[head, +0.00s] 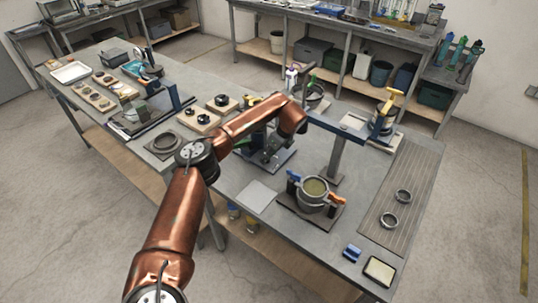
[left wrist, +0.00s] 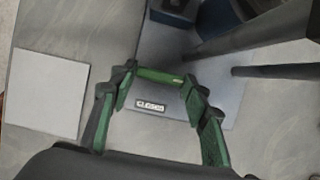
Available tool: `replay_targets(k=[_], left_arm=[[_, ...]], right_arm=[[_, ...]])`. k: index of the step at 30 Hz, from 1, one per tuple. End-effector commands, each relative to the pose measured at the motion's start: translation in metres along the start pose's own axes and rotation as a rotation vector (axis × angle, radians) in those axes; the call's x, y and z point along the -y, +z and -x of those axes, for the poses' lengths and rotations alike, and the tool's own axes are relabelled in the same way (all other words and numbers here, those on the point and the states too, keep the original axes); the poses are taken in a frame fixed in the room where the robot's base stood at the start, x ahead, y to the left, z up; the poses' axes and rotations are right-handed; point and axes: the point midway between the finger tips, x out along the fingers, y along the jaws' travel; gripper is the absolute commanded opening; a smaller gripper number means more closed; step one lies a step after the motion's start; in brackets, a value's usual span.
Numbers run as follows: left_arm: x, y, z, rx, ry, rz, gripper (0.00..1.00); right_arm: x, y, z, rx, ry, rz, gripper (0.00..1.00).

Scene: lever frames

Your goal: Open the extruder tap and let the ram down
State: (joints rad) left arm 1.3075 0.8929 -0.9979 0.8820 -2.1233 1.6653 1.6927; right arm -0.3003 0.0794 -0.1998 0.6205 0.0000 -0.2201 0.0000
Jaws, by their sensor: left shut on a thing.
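My left arm reaches over the bench in the head view, and its hand is down by a small stand on a grey base plate (head: 283,160). The left wrist view shows my left gripper (left wrist: 158,82) shut on a green bar-like handle (left wrist: 160,77), which spans between its fingertips. Below it lie the grey base plate (left wrist: 165,50) with a small label (left wrist: 151,105), too blurred to read, and dark posts (left wrist: 255,70) at the right. I cannot tell whether the green handle belongs to the tap or the ram. My arm hides much of the stand. My right gripper is not in view.
A pot (head: 313,194) with orange and blue handles stands at the front. A post with a blue beam (head: 337,130) rises behind it. A pale square sheet (head: 256,196) lies left of the pot.

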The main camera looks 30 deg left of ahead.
Motion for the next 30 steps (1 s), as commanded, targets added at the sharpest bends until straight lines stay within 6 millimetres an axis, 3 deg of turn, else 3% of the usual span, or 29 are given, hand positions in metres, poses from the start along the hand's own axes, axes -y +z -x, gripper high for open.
replay_targets(k=[14,15,23,30], left_arm=[[0.0006,0.0002,0.0006,-0.001,0.005,0.018,0.19],[0.0006,0.0002,0.0007,-0.001,0.005,0.018,0.44],[0.0004,0.0002,0.0005,0.0,0.005,0.016,0.61],[0.0003,0.0002,0.0006,0.0,0.005,0.015,0.61]], right_arm=[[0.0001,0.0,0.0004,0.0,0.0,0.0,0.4],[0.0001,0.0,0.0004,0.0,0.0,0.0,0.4],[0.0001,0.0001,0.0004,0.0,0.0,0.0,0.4],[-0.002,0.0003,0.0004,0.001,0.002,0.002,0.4]])
